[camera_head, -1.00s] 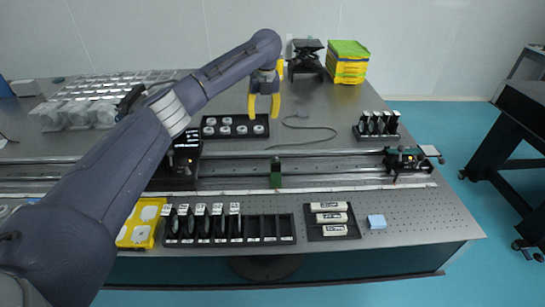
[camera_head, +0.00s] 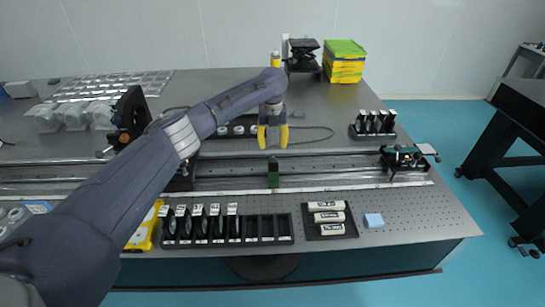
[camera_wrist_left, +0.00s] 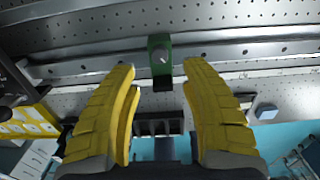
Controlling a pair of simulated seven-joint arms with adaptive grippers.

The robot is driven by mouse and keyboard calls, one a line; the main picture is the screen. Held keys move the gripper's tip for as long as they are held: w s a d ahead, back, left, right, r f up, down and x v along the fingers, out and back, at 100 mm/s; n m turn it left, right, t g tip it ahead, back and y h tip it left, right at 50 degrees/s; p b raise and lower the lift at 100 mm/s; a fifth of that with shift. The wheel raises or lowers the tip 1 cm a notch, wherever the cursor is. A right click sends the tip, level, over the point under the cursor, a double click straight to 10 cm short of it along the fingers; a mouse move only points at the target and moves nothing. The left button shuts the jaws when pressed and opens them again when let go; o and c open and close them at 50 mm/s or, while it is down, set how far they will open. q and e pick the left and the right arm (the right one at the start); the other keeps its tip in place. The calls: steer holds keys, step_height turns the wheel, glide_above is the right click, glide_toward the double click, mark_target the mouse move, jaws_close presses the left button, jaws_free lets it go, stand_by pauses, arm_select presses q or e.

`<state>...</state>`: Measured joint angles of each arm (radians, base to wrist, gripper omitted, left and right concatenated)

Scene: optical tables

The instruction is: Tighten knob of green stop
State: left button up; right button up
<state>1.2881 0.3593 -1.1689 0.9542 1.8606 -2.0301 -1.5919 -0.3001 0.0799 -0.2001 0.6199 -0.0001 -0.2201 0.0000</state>
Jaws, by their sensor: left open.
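The green stop (camera_head: 273,175) sits on the long optical rail in the middle of the table. In the left wrist view the green stop (camera_wrist_left: 159,60) shows ahead of the fingertips, near the middle, with a grey round knob (camera_wrist_left: 161,56) on it. My left gripper (camera_head: 272,143) points down just behind and above the stop in the head view. Its two yellow fingers are apart with nothing between them, and they are not touching the stop. In the left wrist view the open fingers (camera_wrist_left: 158,70) stand on both sides of the stop's line. My right gripper is not in view.
The metal rail (camera_head: 330,167) crosses the table. In front are a black slotted rack (camera_head: 265,229), a tray of white labelled cylinders (camera_head: 329,219) and a blue block (camera_head: 373,220). A rail carrier (camera_head: 404,159) stands at right. A holder of dark plates (camera_head: 375,123) stands behind it.

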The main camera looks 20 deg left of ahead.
mark_target(272, 156)
arm_select(q)
steer(key=shift+f, duration=3.4)
steer(key=shift+c, duration=0.3)
jaws_close()
